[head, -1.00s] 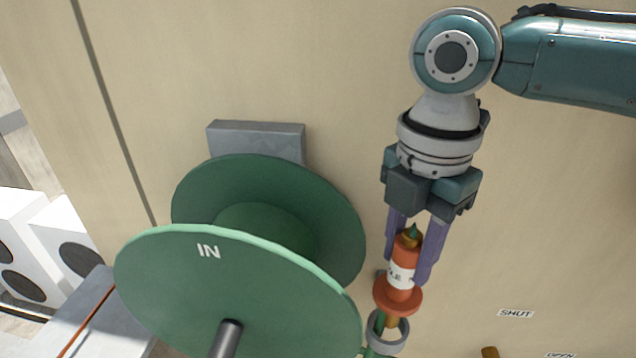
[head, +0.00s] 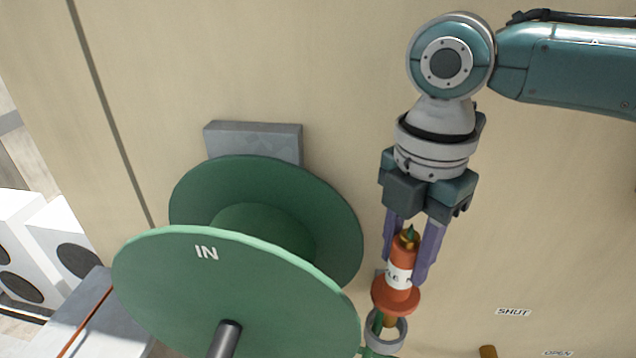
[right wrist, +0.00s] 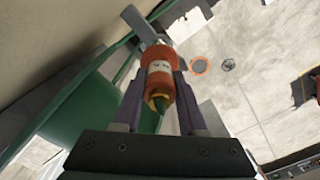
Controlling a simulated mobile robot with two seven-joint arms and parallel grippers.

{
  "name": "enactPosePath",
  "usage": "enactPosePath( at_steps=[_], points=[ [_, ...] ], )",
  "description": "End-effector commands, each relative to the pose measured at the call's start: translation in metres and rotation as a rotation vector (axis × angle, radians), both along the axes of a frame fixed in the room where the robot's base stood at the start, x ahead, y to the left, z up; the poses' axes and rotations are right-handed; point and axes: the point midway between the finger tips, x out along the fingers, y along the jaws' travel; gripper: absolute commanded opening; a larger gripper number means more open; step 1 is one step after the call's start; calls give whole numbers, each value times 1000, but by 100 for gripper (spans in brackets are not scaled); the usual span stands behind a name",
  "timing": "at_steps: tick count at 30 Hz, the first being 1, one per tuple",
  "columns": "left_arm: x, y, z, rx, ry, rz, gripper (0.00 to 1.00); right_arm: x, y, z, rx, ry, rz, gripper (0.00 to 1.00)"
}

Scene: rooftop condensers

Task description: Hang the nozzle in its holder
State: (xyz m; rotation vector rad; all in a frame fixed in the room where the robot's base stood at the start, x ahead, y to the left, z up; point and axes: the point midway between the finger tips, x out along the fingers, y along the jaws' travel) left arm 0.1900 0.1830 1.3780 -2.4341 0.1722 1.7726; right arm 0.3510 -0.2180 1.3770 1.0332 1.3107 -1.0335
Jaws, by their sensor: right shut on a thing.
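The nozzle (head: 400,279) is orange with a white label, a brass and green tip at the top and a wide orange flange below. My right gripper (head: 403,268) is shut on it, a purple finger on each side. It also shows between the fingers in the right wrist view (right wrist: 159,82). The holder, a grey ring (head: 400,332) on the wall, is right below the flange. The nozzle's brass lower end is at the ring's opening; I cannot tell how deep it sits. The grey holder (right wrist: 139,22) shows beyond the nozzle in the right wrist view. My left gripper is out of view.
A large green hose reel (head: 160,285) marked IN stands left of the nozzle, close to the ring. SHUT (head: 513,312) and OPEN labels and a brass part (head: 488,351) are at the lower right. The wall right of my gripper is clear.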

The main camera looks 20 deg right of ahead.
Motion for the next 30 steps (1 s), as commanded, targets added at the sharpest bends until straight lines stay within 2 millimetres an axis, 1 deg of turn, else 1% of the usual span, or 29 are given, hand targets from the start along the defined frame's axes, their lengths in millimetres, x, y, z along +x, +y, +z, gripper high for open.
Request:
enactPosePath(
  at_steps=[14, 30],
  points=[
    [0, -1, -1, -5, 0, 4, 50, 0, 0, -1, 0, -1, 0, 0],
    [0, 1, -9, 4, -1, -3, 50, 0, 0, -15, 1, 0, -1, 0]
  ],
)
